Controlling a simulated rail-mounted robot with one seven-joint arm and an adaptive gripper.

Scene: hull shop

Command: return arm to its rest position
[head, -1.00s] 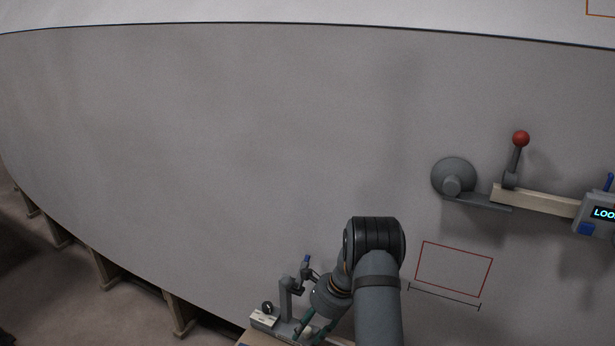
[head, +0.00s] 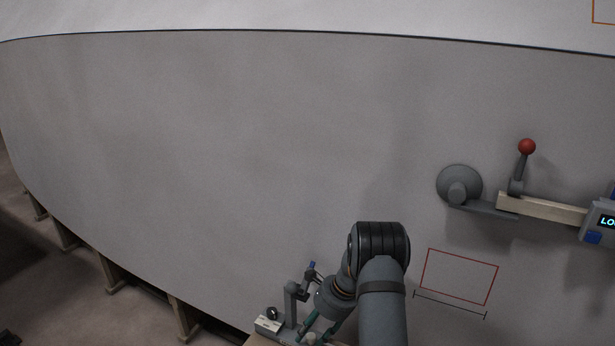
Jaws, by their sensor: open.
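My arm (head: 380,250) rises from the bottom edge, right of centre, and bends at a dark elbow. Its wrist points down and left. My gripper (head: 312,284) is small and partly hidden by my wrist. It is open, close to a grey upright stand (head: 291,303) with a blue-tipped part (head: 312,266) beside it. I cannot tell whether the fingers touch either one.
A pale bench edge (head: 262,341) carries the stand and a small dial block (head: 270,322). The large grey hull (head: 200,150) fills the view. On it, right, are a round grey mount (head: 459,184), a red-knobbed lever (head: 526,147) and a red outlined rectangle (head: 459,276).

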